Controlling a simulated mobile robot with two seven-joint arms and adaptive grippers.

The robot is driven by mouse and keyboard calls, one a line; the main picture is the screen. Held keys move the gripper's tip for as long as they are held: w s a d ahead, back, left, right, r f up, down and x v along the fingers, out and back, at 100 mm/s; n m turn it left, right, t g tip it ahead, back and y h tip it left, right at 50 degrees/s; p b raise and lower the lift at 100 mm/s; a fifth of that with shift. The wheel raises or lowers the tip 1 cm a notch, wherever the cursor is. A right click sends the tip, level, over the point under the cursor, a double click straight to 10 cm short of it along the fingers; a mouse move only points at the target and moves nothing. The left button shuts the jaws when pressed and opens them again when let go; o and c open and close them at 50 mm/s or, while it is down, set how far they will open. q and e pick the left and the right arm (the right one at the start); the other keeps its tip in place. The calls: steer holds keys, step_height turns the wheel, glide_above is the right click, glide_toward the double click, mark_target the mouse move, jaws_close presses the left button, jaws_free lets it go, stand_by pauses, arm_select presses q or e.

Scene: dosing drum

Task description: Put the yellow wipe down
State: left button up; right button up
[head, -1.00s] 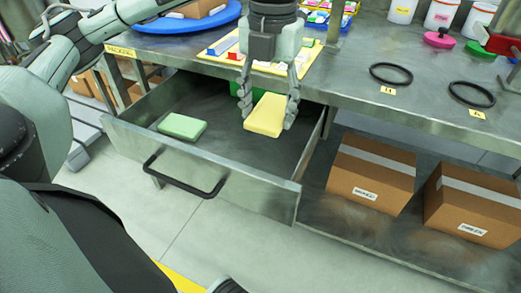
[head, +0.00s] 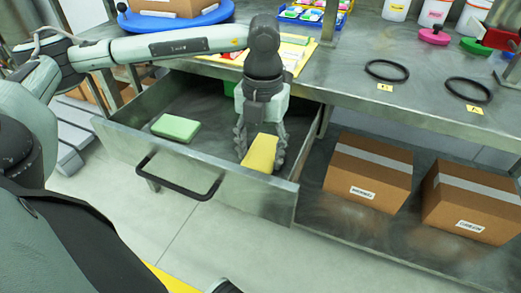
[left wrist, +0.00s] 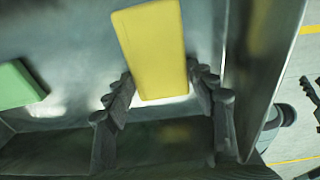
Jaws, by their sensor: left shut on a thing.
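The yellow wipe (head: 261,153) is a flat block between the fingers of my left gripper (head: 260,158), low in the open drawer (head: 205,180) near its right front. It also shows in the left wrist view (left wrist: 152,50), between both fingers. My left gripper is shut on it. I cannot tell whether the wipe touches the drawer floor. A green wipe (head: 175,128) lies flat on the drawer floor to the left, and its edge shows in the left wrist view (left wrist: 18,85).
The drawer's front panel with a black handle (head: 178,178) stands just before the gripper. The workbench (head: 350,45) above holds black rings (head: 386,70), a blue round base (head: 180,22) and tubs. Cardboard boxes (head: 368,172) sit on the lower shelf. The drawer floor between the wipes is bare.

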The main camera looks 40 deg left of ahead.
mark_target(262, 157)
arm_select(q)
steer(key=o, duration=1.1)
arm_select(e)
steer(key=shift+r, duration=0.35)
arm_select(q)
step_height(262, 157, up, 12)
steer(key=shift+w, duration=0.2)
arm_select(e)
steer(key=shift+x, duration=0.95)
arm_select(q)
steer(key=shift+r, duration=0.1)
arm_select(e)
steer(key=shift+a, duration=0.2)
steer(key=shift+s+r, duration=0.1)
